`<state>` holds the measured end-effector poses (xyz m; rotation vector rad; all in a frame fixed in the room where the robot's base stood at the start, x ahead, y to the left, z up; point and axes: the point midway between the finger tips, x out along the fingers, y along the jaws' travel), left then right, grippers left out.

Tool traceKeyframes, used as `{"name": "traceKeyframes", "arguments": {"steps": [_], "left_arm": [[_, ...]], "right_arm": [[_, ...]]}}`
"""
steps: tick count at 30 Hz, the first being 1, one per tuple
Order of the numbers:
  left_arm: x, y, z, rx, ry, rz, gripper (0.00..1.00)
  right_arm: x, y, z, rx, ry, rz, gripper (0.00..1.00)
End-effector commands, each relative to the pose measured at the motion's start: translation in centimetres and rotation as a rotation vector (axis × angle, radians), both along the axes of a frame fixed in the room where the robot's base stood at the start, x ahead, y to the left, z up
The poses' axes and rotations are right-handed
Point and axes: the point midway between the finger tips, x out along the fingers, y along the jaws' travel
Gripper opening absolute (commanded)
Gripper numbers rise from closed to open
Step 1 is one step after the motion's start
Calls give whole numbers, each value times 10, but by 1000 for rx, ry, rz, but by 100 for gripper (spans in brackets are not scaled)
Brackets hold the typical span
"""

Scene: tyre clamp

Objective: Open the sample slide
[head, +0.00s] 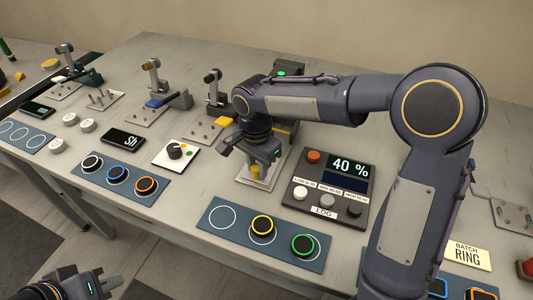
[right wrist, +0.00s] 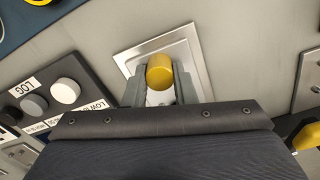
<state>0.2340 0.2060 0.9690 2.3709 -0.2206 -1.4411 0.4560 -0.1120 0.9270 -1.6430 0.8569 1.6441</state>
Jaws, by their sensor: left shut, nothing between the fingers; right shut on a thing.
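The likely sample slide is a silver metal plate with a raised rim (head: 268,180), with a yellow knob (head: 256,170) on it; no label on it can be read. In the right wrist view the yellow knob (right wrist: 160,70) stands between my two fingers, over the bright plate (right wrist: 190,42). My right gripper (head: 254,162) reaches down over the plate and is shut on the knob. Part of the plate is hidden by the gripper. My left gripper (head: 92,283) is shut and empty at the bottom left, in front of the table edge.
A dark control box (head: 327,190) reading "40 %" stands close to the right of the plate. A blue mat (head: 228,236) with yellow and green rings lies in front. A dial plate (head: 176,155) is to the left. Several clamps line the back.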

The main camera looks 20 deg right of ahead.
Motion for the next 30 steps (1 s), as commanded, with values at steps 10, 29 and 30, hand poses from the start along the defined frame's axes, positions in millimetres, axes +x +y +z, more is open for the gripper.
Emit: {"name": "traceKeyframes", "arguments": {"steps": [10, 29, 30], "left_arm": [[0, 0, -6, 0, 0, 0, 0], [0, 0, -5, 0, 0, 0, 0], [0, 0, -4, 0, 0, 0, 0]], "right_arm": [[-21, 16, 2, 2, -3, -1, 0], [-20, 17, 16, 2, -5, 0, 46], [-20, 17, 23, 3, -5, 0, 46]]}}
